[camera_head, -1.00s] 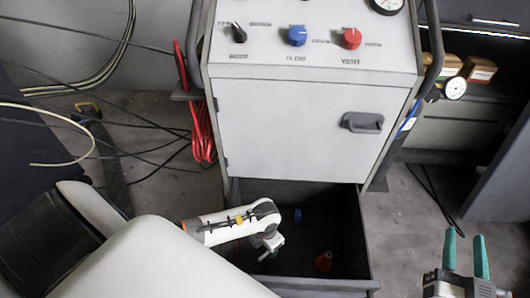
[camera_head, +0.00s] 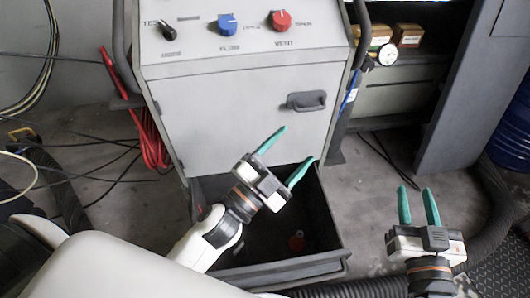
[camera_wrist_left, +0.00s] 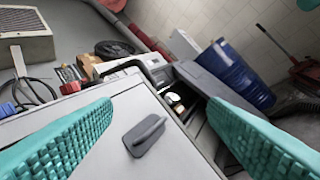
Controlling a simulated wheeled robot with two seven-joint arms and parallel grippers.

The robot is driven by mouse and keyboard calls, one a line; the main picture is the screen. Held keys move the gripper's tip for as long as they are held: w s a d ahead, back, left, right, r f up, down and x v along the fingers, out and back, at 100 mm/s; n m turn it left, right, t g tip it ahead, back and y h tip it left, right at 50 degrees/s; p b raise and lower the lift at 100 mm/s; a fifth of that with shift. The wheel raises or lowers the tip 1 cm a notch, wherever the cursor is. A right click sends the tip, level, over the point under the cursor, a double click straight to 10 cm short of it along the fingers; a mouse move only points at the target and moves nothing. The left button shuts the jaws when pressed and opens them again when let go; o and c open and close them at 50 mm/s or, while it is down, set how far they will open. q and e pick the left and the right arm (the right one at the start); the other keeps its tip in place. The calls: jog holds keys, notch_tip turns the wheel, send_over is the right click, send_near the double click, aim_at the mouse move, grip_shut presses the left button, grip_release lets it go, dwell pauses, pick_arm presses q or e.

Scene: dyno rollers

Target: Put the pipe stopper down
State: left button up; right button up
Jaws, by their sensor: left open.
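A small red piece (camera_head: 296,241), perhaps the pipe stopper, lies in the open dark drawer (camera_head: 330,225) at the bottom of the grey cabinet; I cannot tell for certain what it is. My left gripper (camera_head: 286,156) is open and empty, raised above the drawer in front of the cabinet door. Its two teal fingers are wide apart in the left wrist view (camera_wrist_left: 160,125), with nothing between them. My right gripper (camera_head: 417,205) is at the lower right, fingers pointing up, apart and empty. My left arm hides part of the drawer.
The cabinet (camera_head: 240,105) has a door handle (camera_head: 306,101), a blue knob (camera_head: 227,24) and a red knob (camera_head: 280,20). Red cable (camera_head: 152,140) hangs at its left. A shelf at right holds boxes and a gauge (camera_head: 387,54). A blue barrel (camera_wrist_left: 235,75) stands behind.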

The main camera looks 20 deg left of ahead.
pick_arm(q)
jog(key=a+n+y, duration=0.1)
jog(key=n, duration=0.2)
jog(key=s+a+n+g+y, duration=0.1)
jog(key=n+y, duration=0.1)
jog(key=n, duration=0.1)
jog(key=s+a+n+g+y, duration=0.1)
jog(key=a+n, duration=0.1)
jog(key=n, duration=0.2)
jog(key=shift+a+f+y, duration=0.1)
jog(key=shift+f+y, duration=0.2)
jog(key=shift+y, duration=0.1)
